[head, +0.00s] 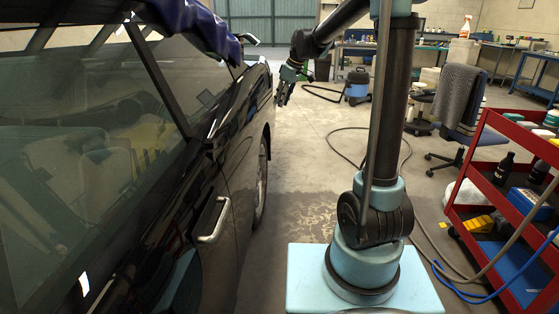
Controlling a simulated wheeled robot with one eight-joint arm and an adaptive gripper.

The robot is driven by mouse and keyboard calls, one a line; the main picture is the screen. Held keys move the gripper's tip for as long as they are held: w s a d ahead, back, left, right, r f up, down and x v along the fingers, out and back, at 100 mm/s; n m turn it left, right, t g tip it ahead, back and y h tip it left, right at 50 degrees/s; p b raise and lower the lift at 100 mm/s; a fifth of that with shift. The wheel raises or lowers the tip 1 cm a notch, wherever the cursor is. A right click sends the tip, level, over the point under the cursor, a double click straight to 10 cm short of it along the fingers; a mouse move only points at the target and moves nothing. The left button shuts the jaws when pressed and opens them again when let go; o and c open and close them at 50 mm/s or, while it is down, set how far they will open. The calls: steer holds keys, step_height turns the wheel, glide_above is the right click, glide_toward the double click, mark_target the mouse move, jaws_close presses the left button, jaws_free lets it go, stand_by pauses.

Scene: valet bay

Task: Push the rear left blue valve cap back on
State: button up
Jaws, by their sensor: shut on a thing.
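My gripper (283,92) is beyond the dark car (222,165), near the far end of its side and above the floor. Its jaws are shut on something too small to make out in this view. One wheel (261,182) shows edge-on along the car's side, below and nearer than my gripper. No blue valve cap and no valve stem can be made out. The wheel's outer face is mostly turned away from view.
A red cart (484,207) with bottles stands at the right, with grey and blue hoses (480,288) beside it. A chair (462,130) with a grey towel and a blue vacuum (357,86) stand farther back. Floor beside the car (300,185) is clear, partly wet.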

steer(key=w+a+f+m+g+y, duration=0.1)
steer(key=w+a+f+m+y, duration=0.15)
steer(key=w+f+m, duration=0.55)
steer(key=w+a+f+m+g+y, duration=0.2)
steer(key=w+a+f+m, duration=0.15)
steer(key=w+f, duration=0.85)
steer(key=w+d+f+m+t+y, duration=0.1)
steer(key=w+f+m+t+y, duration=0.1)
steer(key=f, duration=0.5)
steer(key=w+d+f+m+t+y, duration=0.2)
steer(key=f+m, duration=0.2)
steer(key=f, duration=0.4)
steer(key=w+d+f+m+t+y, duration=0.1)
steer(key=w+f+m+t+y, duration=0.1)
steer(key=f, duration=0.5)
steer(key=shift+d+f+m+t, duration=0.2)
steer(key=shift+m+t, duration=0.3)
steer(key=shift+m, duration=0.55)
steer(key=shift+a+y, duration=0.1)
steer(key=shift+y, duration=0.15)
steer(key=a, duration=0.5)
steer(key=shift+w+a, duration=0.1)
steer(key=shift+a, duration=0.2)
steer(key=shift+r, duration=0.15)
